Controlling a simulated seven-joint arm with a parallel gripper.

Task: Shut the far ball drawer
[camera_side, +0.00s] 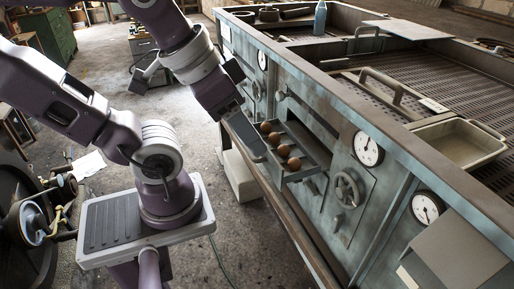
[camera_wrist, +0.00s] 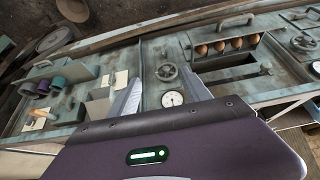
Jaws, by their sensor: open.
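One drawer (camera_side: 312,174) stands pulled out from the front of the teal metal bench, with several brown balls (camera_side: 283,150) in a row in it. The drawer (camera_wrist: 228,57) and its balls also show at the upper right of the wrist view. I cannot tell whether another ball drawer exists. My gripper (camera_side: 254,143) is at the left, outer end of the drawer in the side view, close to it; contact cannot be told. In the wrist view my gripper (camera_wrist: 160,95) has its two pale fingers spread, with nothing held between them.
The bench front carries dial gauges (camera_side: 368,148) and a handwheel (camera_side: 347,190), which stick out near the drawer. A metal pan (camera_side: 455,143) sits on the bench top. A pale box (camera_side: 241,176) stands on the floor below. Open floor lies left of the bench.

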